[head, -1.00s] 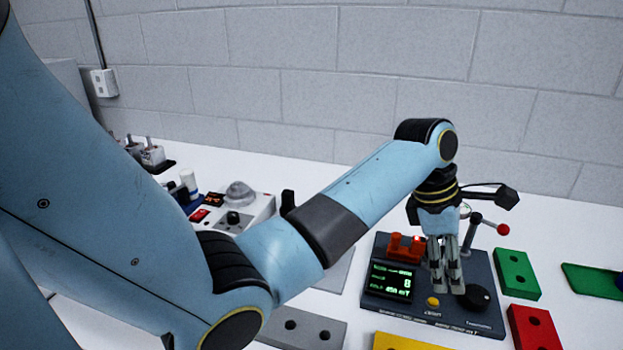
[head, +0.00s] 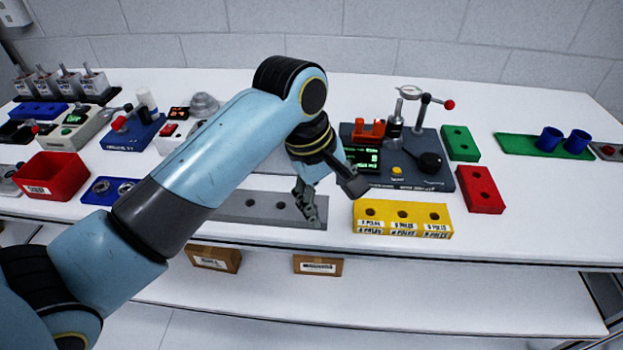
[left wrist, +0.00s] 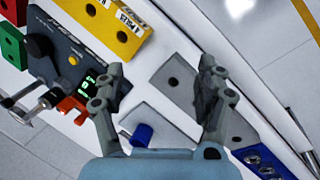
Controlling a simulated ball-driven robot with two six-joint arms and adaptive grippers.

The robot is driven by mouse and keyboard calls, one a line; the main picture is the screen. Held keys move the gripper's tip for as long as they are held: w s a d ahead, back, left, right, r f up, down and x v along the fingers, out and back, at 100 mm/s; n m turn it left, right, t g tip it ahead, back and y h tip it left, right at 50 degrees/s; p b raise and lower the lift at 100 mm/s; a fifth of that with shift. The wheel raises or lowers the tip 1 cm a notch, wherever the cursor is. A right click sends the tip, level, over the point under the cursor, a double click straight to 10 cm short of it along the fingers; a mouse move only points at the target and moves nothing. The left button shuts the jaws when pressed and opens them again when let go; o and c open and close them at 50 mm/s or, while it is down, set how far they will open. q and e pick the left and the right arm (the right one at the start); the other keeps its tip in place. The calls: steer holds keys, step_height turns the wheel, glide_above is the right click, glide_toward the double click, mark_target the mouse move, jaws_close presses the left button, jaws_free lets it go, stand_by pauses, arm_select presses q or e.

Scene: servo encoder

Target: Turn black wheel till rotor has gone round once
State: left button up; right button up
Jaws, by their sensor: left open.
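The dark encoder device (head: 408,178) stands on the white table right of centre in the head view. The black wheel (head: 430,163) sits on its right side, and a grey upright cylinder (head: 394,130), perhaps the rotor, stands behind. A green-lit display (head: 362,158) is partly covered by my left wrist. My left gripper (head: 309,208) hangs left of the device and in front of it, over a grey plate, apart from the wheel. In the left wrist view its fingers (left wrist: 160,68) are spread and empty, and the black wheel (left wrist: 38,46) shows at left. My right gripper is out of view.
A yellow block (head: 402,218) with holes is in front of the device; green (head: 460,143) and red (head: 480,190) blocks are to its right. The grey plate (head: 262,207) lies near the front edge.

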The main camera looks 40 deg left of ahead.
arm_select(q)
steer(key=shift+s+a+f+m, duration=0.15)
steer(key=shift+s+m, duration=0.25)
steer(key=shift+s, duration=0.2)
steer(key=shift+s+a+f+m, duration=0.1)
steer(key=shift+s+m, duration=0.3)
steer(key=shift+s, duration=0.2)
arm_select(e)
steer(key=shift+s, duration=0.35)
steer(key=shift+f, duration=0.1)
